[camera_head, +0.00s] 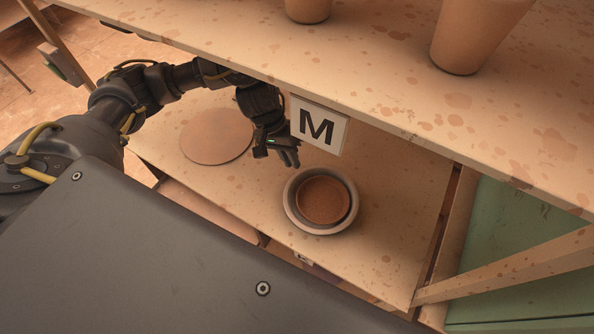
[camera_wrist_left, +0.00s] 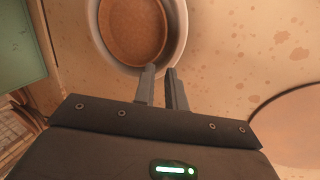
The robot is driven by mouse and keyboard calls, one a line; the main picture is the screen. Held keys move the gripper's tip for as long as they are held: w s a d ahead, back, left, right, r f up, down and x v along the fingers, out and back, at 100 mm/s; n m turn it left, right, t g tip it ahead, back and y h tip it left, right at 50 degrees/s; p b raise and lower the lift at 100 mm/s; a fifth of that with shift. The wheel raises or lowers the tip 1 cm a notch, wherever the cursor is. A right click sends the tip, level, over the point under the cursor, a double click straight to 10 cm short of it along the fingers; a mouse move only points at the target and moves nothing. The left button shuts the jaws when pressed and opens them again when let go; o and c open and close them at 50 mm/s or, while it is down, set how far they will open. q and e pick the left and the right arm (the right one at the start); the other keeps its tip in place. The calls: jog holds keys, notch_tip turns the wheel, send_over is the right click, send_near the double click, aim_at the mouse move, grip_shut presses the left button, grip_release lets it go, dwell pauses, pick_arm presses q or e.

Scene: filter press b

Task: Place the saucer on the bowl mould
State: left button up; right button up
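A round piece with a pale grey rim (camera_head: 292,217) stands on the lower shelf, and its rim also shows in the left wrist view (camera_wrist_left: 182,30). A smaller reddish-brown round piece (camera_head: 324,201) sits within that rim, apparently centred; it also shows in the left wrist view (camera_wrist_left: 134,28). I cannot tell for sure which is the saucer and which the bowl mould. My left gripper (camera_head: 289,161) is just beyond the rim's upper left side, its fingers pointing towards it. In the left wrist view the fingers (camera_wrist_left: 160,72) are apart with nothing between them. My right gripper is not visible.
A flat brown disc (camera_head: 217,136) lies on the lower shelf at the left. An upper shelf (camera_head: 400,110) with an M sign (camera_head: 319,126) hangs close over the gripper and carries clay-coloured pots (camera_head: 474,35). The lower shelf is clear right of the rimmed piece.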

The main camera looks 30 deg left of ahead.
pick_arm(q)
jog(key=v, duration=0.3)
jog(key=shift+w, duration=0.15)
dwell(0.5)
